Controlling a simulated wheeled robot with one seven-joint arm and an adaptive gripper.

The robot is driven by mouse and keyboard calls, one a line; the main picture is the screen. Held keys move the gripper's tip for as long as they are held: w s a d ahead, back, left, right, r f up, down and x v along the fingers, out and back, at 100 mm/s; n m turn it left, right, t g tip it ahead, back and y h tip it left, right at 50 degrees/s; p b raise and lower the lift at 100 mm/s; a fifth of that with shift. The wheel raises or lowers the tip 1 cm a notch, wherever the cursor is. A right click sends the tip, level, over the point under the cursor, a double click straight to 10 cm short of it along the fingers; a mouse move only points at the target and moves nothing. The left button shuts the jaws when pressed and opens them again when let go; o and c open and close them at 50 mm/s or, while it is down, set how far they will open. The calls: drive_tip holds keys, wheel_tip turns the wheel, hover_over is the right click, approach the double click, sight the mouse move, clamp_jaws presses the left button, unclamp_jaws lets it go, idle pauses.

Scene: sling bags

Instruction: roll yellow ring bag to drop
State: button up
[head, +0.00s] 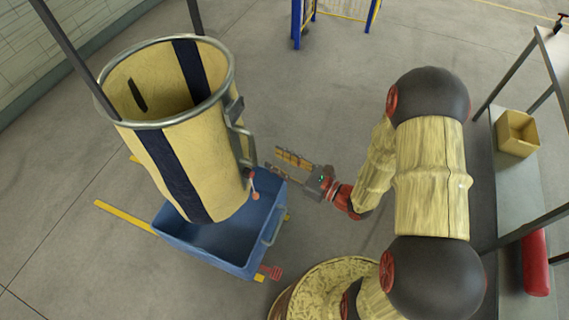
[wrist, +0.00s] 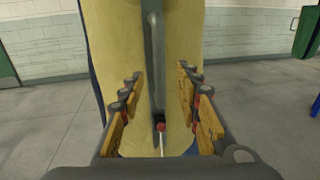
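The yellow ring bag (head: 185,130) is a tall yellow cylinder with dark blue stripes and a grey metal ring at its open top. In the head view it hangs from two dark bars over a blue bin (head: 225,245). A grey handle (head: 240,135) runs down its right side, with a small red knob (head: 253,195) below. My gripper (head: 282,165) is to the right of the bag, pointing at it. In the wrist view my gripper (wrist: 160,105) is open, its fingers apart on either side of the handle (wrist: 155,60) and red knob (wrist: 160,127). Contact with the bag is not visible.
Yellow floor marks (head: 125,217) lie around the bin. A grey shelf (head: 510,185) with a small yellow box (head: 517,133) and a red cylinder (head: 535,262) stands at right. A blue-framed stand (head: 297,25) is at the back. The floor between is clear.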

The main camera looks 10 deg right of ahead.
drive_tip(key=shift+v, duration=1.15)
idle(0.4)
